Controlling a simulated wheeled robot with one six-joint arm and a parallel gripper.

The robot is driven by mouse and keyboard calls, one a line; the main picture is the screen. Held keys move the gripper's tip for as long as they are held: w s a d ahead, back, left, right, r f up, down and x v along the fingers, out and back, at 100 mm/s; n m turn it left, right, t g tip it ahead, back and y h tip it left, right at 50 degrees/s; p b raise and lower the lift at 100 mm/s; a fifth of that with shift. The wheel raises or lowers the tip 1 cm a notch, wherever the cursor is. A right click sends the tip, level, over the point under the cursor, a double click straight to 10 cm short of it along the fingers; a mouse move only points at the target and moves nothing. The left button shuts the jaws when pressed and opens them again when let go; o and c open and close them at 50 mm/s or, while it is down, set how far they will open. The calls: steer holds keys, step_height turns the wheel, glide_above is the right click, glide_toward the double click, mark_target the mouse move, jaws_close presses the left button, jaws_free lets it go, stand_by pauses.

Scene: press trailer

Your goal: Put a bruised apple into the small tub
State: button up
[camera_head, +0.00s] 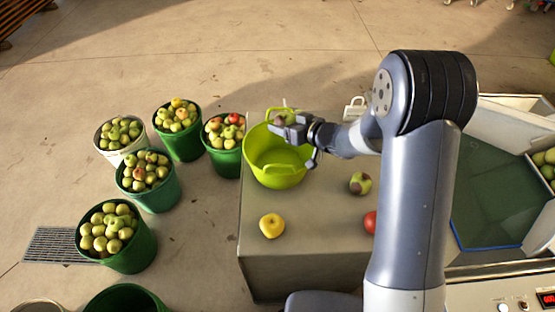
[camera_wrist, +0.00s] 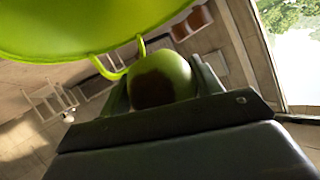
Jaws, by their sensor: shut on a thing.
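My gripper (camera_head: 292,128) is shut on a green apple with a dark brown bruise; the apple (camera_wrist: 162,82) shows between the fingers in the wrist view, its lower part cut off by the gripper body. In the head view the gripper and apple are at the upper right of the lime-green small tub (camera_head: 262,160), over or near its rim; the exact height is hard to tell. The tub's wall and handle (camera_wrist: 122,62) are close beside the apple in the wrist view. Another apple with a brown patch (camera_head: 360,183) lies on the grey table, right of the tub.
A yellow apple (camera_head: 272,225) and a partly hidden red apple (camera_head: 370,222) lie on the table (camera_head: 310,240). A white mug-like item (camera_head: 355,108) stands behind my arm. Several apple-filled buckets, including a green one (camera_head: 128,250), stand on the floor at left.

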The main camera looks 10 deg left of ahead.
steer(key=shift+f+b, duration=0.45)
steer(key=shift+f, duration=0.3)
steer(key=o, duration=1.2)
steer(key=shift+c, duration=0.2)
steer(key=v, duration=1.1)
steer(key=shift+a, duration=0.1)
